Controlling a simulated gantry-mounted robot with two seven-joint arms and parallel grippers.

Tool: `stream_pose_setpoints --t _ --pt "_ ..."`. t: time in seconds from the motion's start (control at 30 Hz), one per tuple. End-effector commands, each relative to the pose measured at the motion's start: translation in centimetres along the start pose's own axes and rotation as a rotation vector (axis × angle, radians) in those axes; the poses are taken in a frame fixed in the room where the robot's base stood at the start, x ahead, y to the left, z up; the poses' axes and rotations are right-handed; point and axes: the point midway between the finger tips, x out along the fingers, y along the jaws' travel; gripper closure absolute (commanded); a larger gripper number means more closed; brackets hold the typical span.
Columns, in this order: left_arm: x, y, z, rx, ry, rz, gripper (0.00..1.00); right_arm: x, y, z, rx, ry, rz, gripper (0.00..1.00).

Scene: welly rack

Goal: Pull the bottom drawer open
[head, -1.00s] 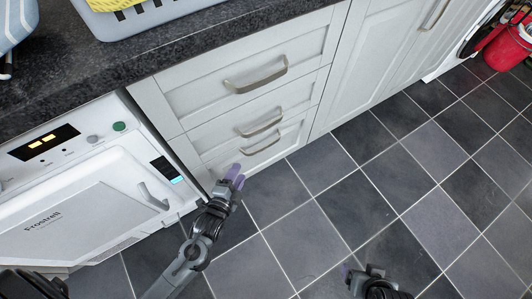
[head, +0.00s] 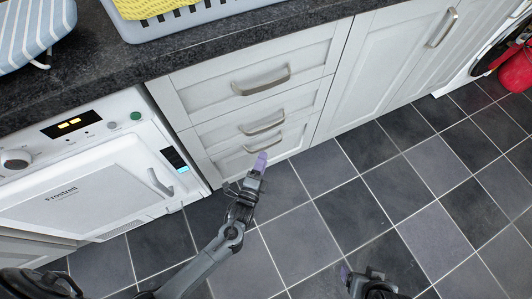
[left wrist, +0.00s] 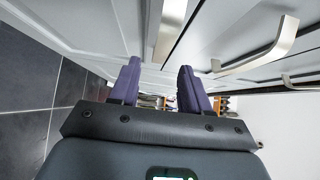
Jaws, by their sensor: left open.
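The bottom drawer (head: 291,144) is the lowest of three white drawer fronts and looks shut. Its grey bar handle (head: 277,143) is partly hidden by my left gripper (head: 260,163). That gripper is just in front of and below the handle, with its purple fingers pointing at the drawer. In the left wrist view the fingers of my left gripper (left wrist: 160,88) are apart with nothing clamped between them. A metal handle bar (left wrist: 172,28) runs down towards the gap between them; I cannot tell whether it is inside the gap. My right gripper (head: 346,274) is low over the floor, its jaws unclear.
The middle handle (head: 262,125) and top handle (head: 262,82) sit above. A white appliance (head: 80,185) stands left of the drawers. A basket (head: 205,18) rests on the dark worktop (head: 110,70). The tiled floor (head: 310,225) in front is clear.

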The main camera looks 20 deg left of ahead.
Motion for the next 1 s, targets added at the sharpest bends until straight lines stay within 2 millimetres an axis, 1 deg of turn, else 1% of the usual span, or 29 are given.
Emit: stream_pose_setpoints --t 0.03,0.1,0.3,0.47,0.73,0.77,1.0 --pt "1.0 0.3 0.1 0.0 -0.002 -0.004 0.53 0.9 0.1 0.3 -0.001 -0.001 0.004 0.2" --pt "2.0 0.3 0.1 -0.001 -0.001 -0.004 0.53 1.4 0.3 0.5 -0.005 -0.002 0.008 0.2" --pt "4.0 0.2 0.1 -0.001 -0.001 -0.002 0.53 2.3 0.5 0.9 -0.014 -0.003 0.016 0.2" --pt "4.7 0.0 0.1 -0.001 -0.001 0.0 0.53 2.6 0.4 0.9 -0.015 -0.003 0.014 0.2" --pt "4.8 -0.1 0.1 0.0 -0.001 0.0 0.53 2.5 0.3 0.9 -0.012 -0.002 0.012 0.2" --pt "4.8 -0.1 0.1 0.0 -0.001 0.0 0.55 2.5 0.3 0.9 -0.011 -0.002 0.011 0.2" --pt "4.8 0.0 0.1 0.0 -0.001 0.0 0.92 2.5 0.1 0.8 -0.004 -0.001 0.006 0.2"
